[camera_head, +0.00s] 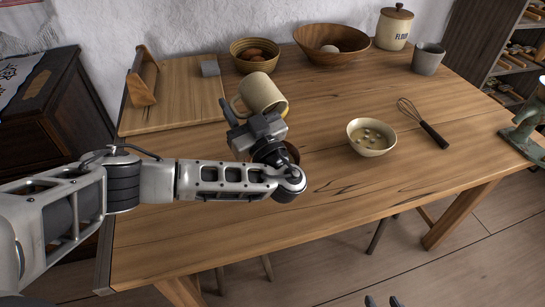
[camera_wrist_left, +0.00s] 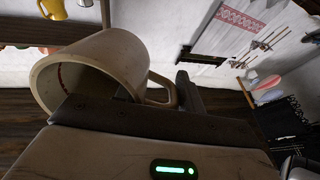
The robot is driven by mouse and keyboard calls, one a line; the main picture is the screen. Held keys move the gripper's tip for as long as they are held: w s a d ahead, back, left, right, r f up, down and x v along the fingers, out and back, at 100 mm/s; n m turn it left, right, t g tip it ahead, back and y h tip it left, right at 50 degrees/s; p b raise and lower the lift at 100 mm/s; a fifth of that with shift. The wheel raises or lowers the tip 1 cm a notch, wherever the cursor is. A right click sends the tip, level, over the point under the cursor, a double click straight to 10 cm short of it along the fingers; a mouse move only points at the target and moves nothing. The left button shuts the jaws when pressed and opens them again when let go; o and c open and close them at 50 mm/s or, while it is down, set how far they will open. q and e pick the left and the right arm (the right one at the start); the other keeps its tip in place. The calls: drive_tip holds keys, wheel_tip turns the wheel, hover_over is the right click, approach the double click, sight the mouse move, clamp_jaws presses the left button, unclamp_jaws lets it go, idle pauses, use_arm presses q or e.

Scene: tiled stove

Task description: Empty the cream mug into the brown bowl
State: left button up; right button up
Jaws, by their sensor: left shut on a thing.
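The cream mug (camera_head: 262,93) is tipped over on its side in the air above the table. My left gripper (camera_head: 247,122) is shut on it near its handle. In the left wrist view the cream mug (camera_wrist_left: 120,62) shows its open mouth at the left and its handle at the right, beside a dark finger.
A cream bowl (camera_head: 371,148) with small pieces in it stands right of my gripper, beside a whisk (camera_head: 424,124). Behind stand a basket (camera_head: 240,60), a wide wooden bowl (camera_head: 310,43), a flour jar (camera_head: 393,30) and a grey cup (camera_head: 428,60). The table's front is clear.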

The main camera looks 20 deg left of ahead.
use_arm(q)
drive_tip(key=shift+d+r+b, duration=0.1)
drive_tip(key=shift+b, duration=0.35)
use_arm(e)
drive_tip(key=shift+w+a, duration=0.1)
drive_tip(key=shift+w, duration=0.05)
